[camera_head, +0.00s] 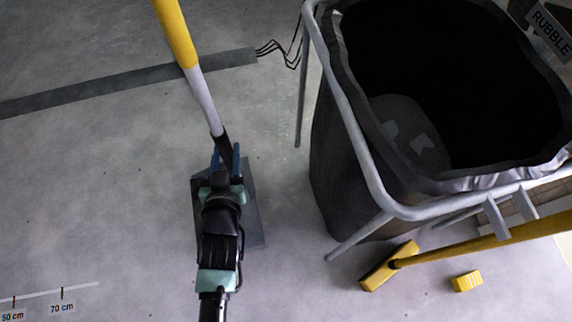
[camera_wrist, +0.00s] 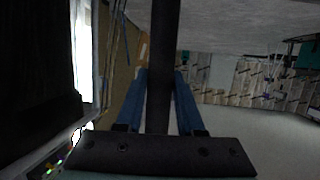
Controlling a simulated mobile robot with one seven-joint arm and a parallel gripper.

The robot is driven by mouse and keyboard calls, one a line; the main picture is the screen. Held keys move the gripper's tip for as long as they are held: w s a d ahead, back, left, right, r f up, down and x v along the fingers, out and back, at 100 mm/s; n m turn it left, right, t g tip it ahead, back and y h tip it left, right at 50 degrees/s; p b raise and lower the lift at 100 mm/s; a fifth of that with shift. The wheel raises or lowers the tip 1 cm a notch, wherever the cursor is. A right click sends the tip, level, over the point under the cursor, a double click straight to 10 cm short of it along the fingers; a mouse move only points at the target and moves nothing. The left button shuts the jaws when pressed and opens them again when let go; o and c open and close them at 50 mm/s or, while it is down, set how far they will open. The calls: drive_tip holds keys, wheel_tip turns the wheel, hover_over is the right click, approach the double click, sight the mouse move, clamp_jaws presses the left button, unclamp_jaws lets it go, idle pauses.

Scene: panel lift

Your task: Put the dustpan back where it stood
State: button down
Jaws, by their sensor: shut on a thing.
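The dustpan (camera_head: 201,95) has a long upright handle, yellow above, white lower down and black near the bottom. Its dark grey pan (camera_head: 254,210) shows partly behind my wrist, over the floor left of the rubble bag; I cannot tell if it touches the floor. My gripper (camera_head: 226,158) is shut on the black lower part of the handle with its blue fingers. In the wrist view the dark handle (camera_wrist: 162,60) runs upright between the two fingers (camera_wrist: 160,105). My arm hides much of the pan.
A black rubble bag (camera_head: 335,190) hangs in a grey tube frame (camera_head: 368,165) at right. A yellow broom (camera_head: 470,246) lies across the frame's front, near a small yellow block (camera_head: 467,281). A dark strip (camera_head: 130,84) with loose cables crosses the floor. The left floor is clear, with a marked scale (camera_head: 60,291).

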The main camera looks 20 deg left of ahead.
drive_tip(key=w+d+b, duration=0.9)
drive_tip(key=w+d, duration=0.2)
drive_tip(key=d, duration=0.5)
wheel_tip(320, 180, down, 7)
drive_tip(key=b, duration=0.5)
drive_tip(key=shift+w+d, duration=0.15)
drive_tip(key=shift+d, duration=0.05)
drive_tip(key=shift+r, duration=0.1)
drive_tip(key=c, duration=0.8)
unclamp_jaws()
drive_tip(key=shift+f, duration=0.25)
